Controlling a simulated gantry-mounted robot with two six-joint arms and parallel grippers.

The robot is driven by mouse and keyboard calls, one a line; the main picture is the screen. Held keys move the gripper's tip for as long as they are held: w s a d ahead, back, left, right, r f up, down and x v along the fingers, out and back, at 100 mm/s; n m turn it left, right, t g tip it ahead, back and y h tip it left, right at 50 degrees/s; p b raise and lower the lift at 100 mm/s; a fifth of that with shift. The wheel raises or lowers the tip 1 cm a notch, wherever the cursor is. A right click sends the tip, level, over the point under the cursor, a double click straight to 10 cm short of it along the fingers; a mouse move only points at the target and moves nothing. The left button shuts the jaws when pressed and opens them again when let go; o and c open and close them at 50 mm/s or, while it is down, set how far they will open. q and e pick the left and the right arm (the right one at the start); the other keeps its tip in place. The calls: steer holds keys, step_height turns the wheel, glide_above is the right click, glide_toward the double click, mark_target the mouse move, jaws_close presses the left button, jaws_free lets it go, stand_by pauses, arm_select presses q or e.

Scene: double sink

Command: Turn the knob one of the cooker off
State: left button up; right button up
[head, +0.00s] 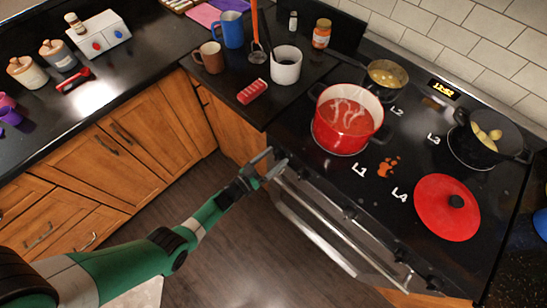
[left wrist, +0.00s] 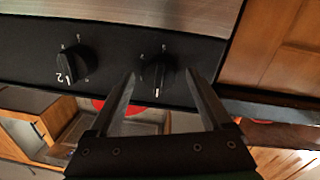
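The cooker (head: 478,262) stands at the right in the head view, with knobs along its front edge. My left gripper (head: 275,160) is at the left end of that front edge. In the left wrist view a black knob (left wrist: 158,72) on the dark panel sits between the tips of my open left gripper (left wrist: 164,78). A gap shows between the knob and each finger; contact cannot be made out. A second black knob (left wrist: 74,66), marked 2, is to the left. My right gripper is in neither view.
A red pot (head: 345,138), a smaller pot (head: 386,78), a dark pan (head: 474,145) and a red lid (head: 446,208) are on the cooktop. A metal oven handle (head: 310,237) runs below the knobs. The floor (head: 235,255) in front is clear.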

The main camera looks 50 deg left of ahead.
arm_select(q)
steer(key=s+p, duration=0.3)
steer(key=s, duration=0.8)
steer(key=shift+s+p, duration=0.3)
